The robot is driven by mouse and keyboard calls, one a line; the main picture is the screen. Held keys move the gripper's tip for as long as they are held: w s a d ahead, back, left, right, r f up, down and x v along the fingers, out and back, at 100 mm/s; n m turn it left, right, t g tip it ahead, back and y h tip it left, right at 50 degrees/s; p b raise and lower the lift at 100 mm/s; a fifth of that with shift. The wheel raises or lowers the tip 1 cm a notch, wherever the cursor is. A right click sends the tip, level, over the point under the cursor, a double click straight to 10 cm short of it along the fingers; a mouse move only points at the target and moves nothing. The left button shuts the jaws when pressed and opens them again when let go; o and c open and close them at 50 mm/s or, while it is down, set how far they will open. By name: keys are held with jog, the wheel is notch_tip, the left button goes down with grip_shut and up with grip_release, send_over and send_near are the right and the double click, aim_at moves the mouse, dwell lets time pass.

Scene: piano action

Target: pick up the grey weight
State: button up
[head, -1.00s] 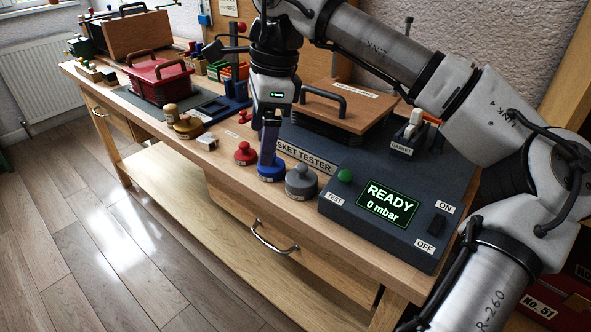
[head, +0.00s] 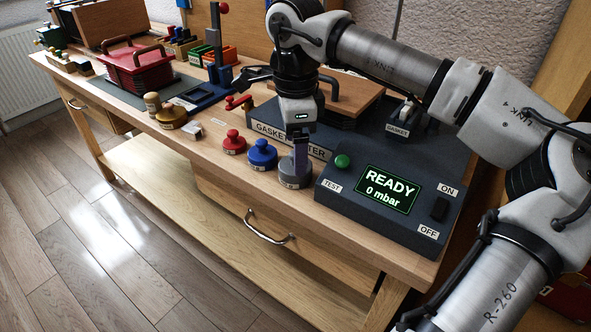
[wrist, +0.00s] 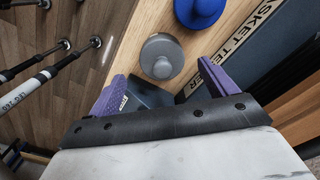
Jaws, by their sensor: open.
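The grey weight (head: 286,172), a round disc with a knob on top, stands on the bench front between the blue weight and the tester's control box. In the head view a purple finger of my gripper (head: 301,165) hides part of it. In the wrist view the grey weight (wrist: 158,48) shows from above, centred between and just beyond the two purple fingertips. My gripper (wrist: 160,76) is open and empty, with the fingers spread wider than the knob. I cannot tell the exact height of the fingertips over the weight.
The blue weight (head: 262,154) stands close to the left of the grey one, and the red weight (head: 233,143) beyond it. The control box (head: 388,205), reading READY 0 mbar, is close on the right. The bench's front edge lies just in front.

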aim_at(287, 178)
notch_tip(287, 178, down, 5)
jog(key=shift+w, duration=0.15)
jog(key=c, duration=1.6)
jog(key=shift+c, duration=0.8)
jog(key=shift+r, duration=0.15)
